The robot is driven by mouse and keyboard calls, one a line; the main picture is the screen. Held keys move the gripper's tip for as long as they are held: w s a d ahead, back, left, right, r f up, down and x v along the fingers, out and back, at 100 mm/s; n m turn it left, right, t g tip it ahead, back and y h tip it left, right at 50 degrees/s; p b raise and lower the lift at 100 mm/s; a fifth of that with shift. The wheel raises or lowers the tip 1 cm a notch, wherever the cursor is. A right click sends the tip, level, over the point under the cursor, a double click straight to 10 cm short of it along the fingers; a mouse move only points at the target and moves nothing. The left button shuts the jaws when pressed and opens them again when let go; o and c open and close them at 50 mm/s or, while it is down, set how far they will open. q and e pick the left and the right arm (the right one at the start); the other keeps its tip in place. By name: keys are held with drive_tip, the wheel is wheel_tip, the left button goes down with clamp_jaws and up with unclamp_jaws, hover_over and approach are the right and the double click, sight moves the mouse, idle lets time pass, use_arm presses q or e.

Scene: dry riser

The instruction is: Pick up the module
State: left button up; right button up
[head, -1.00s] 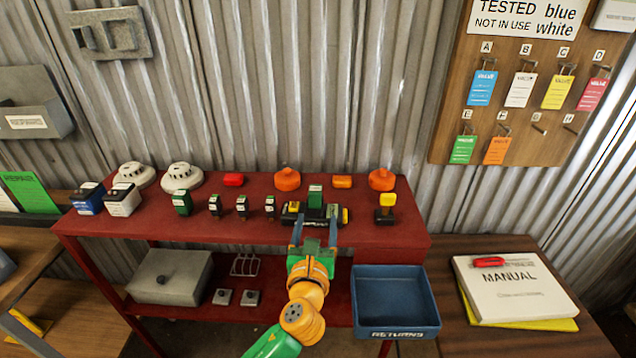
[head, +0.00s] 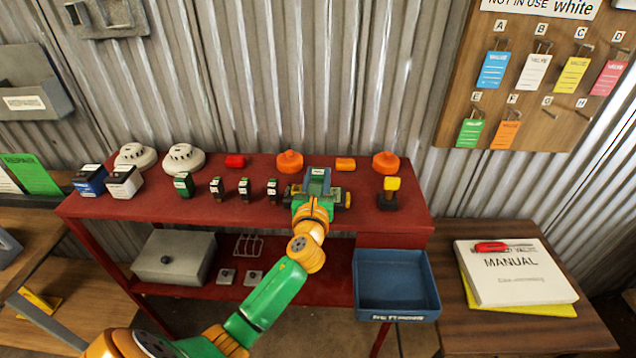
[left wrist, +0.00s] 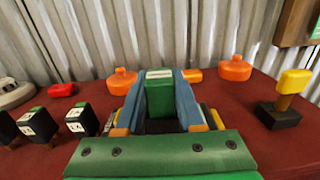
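A green module with a pale label on top (head: 319,173) stands upright in a dark holder with yellow parts on the red bench. My left gripper (head: 317,185) is at this module, its two blue-grey fingers on either side. In the left wrist view the module (left wrist: 160,100) shows between the fingers, which lie very close to its sides. I cannot tell whether they press on it. The module's lower part is partly hidden by the gripper. My right gripper is in neither view.
Small dark blocks (head: 244,189) stand left of the gripper. Orange domed parts (head: 289,162) and a small orange block (head: 345,164) lie behind. A yellow-topped black switch (head: 389,195) stands to the right. A blue returns tray (head: 396,316) is at front right.

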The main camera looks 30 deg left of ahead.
use_arm(q)
clamp_jaws()
